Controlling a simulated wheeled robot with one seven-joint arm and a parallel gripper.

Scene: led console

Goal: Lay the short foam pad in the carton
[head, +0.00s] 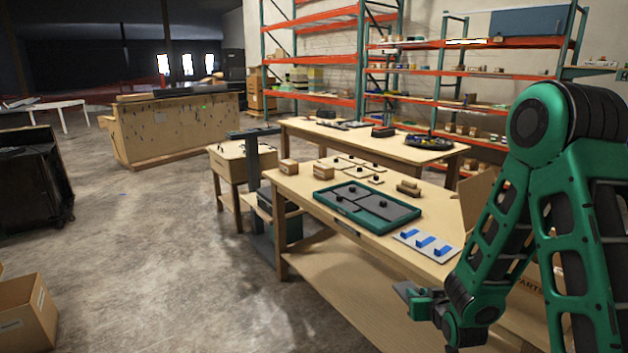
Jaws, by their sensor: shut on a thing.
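My gripper (416,302) is low at the right, in front of the workbench's near edge and apart from it. It is shut on a small dark grey piece (404,288); too little of it shows to tell whether it is the short foam pad. A green tray (318,197) on the workbench holds grey panels (386,208) with black knobs, which may be foam pads. A brown carton marked "PARTS" (522,312) stands at the right behind my arm, one flap (478,198) raised. My arm hides much of it, and its inside is not visible.
The workbench (300,187) also carries a white plate with blue blocks (425,243), small brown boxes (289,167) and light panels with knobs (350,163). A second table (335,136) and racks stand behind. The floor (150,260) at left is mostly free; another carton (25,315) sits bottom left.

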